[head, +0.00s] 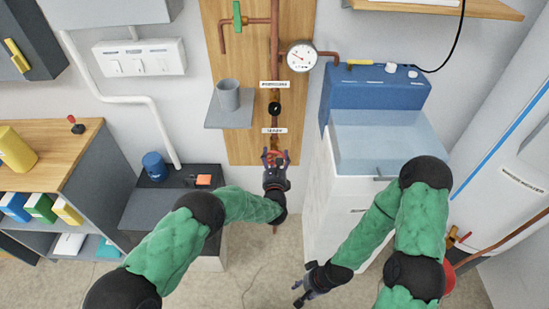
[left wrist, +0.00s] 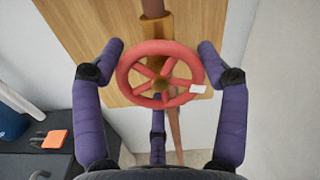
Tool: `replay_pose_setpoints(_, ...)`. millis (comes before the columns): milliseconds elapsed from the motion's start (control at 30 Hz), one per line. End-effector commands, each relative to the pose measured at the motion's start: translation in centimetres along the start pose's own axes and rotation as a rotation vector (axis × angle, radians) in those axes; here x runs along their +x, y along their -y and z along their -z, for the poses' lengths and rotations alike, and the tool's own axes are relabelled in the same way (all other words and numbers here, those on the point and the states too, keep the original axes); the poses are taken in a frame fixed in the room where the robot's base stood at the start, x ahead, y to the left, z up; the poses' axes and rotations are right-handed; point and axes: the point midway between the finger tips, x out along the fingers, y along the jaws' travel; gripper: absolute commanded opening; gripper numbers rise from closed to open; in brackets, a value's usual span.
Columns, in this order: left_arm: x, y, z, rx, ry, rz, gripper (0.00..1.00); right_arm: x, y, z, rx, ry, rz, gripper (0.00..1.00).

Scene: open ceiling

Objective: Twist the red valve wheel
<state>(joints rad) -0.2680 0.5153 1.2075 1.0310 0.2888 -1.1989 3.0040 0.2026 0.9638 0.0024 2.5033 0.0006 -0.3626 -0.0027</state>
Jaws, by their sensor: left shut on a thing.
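The red valve wheel (left wrist: 160,74) is on a copper pipe in front of a wooden board. In the left wrist view it shows whole, with a small white tag on its right rim. In the head view only a bit of its red rim (head: 274,154) shows behind my gripper.
A pressure gauge (head: 302,57) and a green-handled valve (head: 237,17) are on the pipes above. A grey cup (head: 228,95) stands on a small shelf left of the pipe. A blue and white basin unit (head: 375,92) stands close on the right, a dark bench (head: 150,207) on the left.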

Motion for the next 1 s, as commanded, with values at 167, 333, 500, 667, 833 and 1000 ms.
replay_pose_setpoints(167,-0.16,-0.05,0.37,-0.004,-0.008,0.000,0.41,0.01,0.00,0.00,0.000,0.000,0.000,0.40)
replay_pose_setpoints(333,-0.16,-0.04,0.38,-0.004,-0.008,0.000,0.41,0.01,-0.01,0.00,0.000,0.000,0.000,0.40)
replay_pose_setpoints(500,-0.15,-0.03,0.35,-0.003,-0.008,0.000,0.98,0.01,0.00,0.00,0.000,0.000,0.000,0.40)
replay_pose_setpoints(667,-0.09,-0.01,0.20,-0.004,-0.004,0.000,0.98,0.01,0.00,0.00,0.000,0.000,0.000,0.40)
replay_pose_setpoints(833,-0.07,0.01,0.12,-0.004,-0.003,0.001,0.98,0.01,0.00,0.00,0.000,0.000,0.000,0.40)
replay_pose_setpoints(1000,-0.69,0.02,0.10,-0.004,-0.003,0.001,0.98,0.00,0.00,0.01,0.000,0.000,0.000,0.40)
